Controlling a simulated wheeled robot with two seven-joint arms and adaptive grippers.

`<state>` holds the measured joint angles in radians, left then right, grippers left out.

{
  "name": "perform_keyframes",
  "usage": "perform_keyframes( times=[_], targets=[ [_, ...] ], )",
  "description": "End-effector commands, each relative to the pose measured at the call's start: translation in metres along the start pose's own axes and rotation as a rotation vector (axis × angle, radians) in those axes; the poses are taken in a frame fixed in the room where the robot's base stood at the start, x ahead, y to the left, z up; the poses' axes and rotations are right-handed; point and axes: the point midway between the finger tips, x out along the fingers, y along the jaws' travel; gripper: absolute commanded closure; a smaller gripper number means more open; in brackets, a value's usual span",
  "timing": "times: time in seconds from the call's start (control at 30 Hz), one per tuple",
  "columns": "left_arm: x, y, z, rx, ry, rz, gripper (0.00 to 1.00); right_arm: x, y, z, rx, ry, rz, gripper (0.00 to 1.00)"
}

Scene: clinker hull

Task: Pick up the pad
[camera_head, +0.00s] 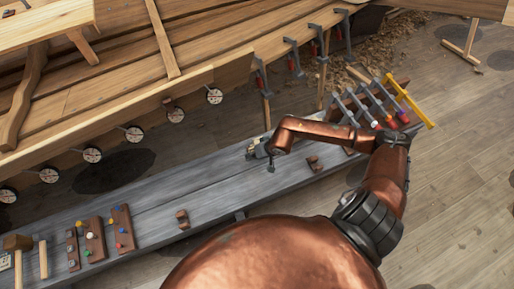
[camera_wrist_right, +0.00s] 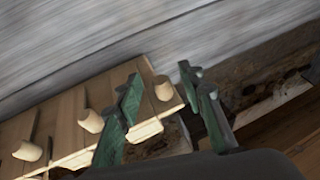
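My right gripper (camera_head: 260,152) is low over the far edge of the grey bench, near its middle. In the right wrist view its two dark green fingers (camera_wrist_right: 160,88) stand apart. A light wooden piece with several round pegs (camera_wrist_right: 70,125) lies beyond and to the left of them. One peg shows between the fingers, with no clear contact. I cannot tell which thing is the pad. Small brown blocks lie on the bench: one left of the gripper (camera_head: 182,219), one right of it (camera_head: 314,163). My left gripper is not in view.
The grey bench (camera_head: 225,195) runs along the wooden hull (camera_head: 130,95), which has several round-faced fittings and clamps. Mallets (camera_head: 18,243) and peg boards (camera_head: 95,238) lie at the bench's left end. A rack of clamps with a yellow bar (camera_head: 410,100) stands at the right.

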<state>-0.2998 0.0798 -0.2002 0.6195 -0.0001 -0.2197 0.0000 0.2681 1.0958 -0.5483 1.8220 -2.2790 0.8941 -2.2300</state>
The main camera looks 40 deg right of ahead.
Motion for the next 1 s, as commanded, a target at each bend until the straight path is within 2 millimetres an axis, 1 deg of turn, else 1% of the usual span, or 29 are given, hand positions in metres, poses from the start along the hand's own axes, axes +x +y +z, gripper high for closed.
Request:
perform_keyframes(
  times=[0.03,0.1,0.33,0.83,0.87,1.0],
  targets=[
    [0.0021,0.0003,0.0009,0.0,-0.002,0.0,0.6,0.006,-0.0003,0.0004,0.001,0.0,-0.001,0.64],
    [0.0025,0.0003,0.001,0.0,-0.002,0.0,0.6,0.0091,-0.0005,0.0,0.0,0.0,-0.001,0.64],
    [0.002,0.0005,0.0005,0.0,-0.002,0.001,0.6,0.009,-0.0005,-0.0007,-0.001,0.002,-0.001,0.64],
    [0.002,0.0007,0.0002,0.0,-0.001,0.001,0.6,0.0089,-0.0006,-0.0003,0.0,0.001,-0.001,0.99],
    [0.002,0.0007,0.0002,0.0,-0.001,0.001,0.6,0.0089,-0.0006,-0.0003,0.0,0.001,-0.001,1.0],
    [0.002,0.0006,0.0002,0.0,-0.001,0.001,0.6,0.0089,-0.0005,-0.0002,0.0,0.001,-0.001,1.0]
  ],
)
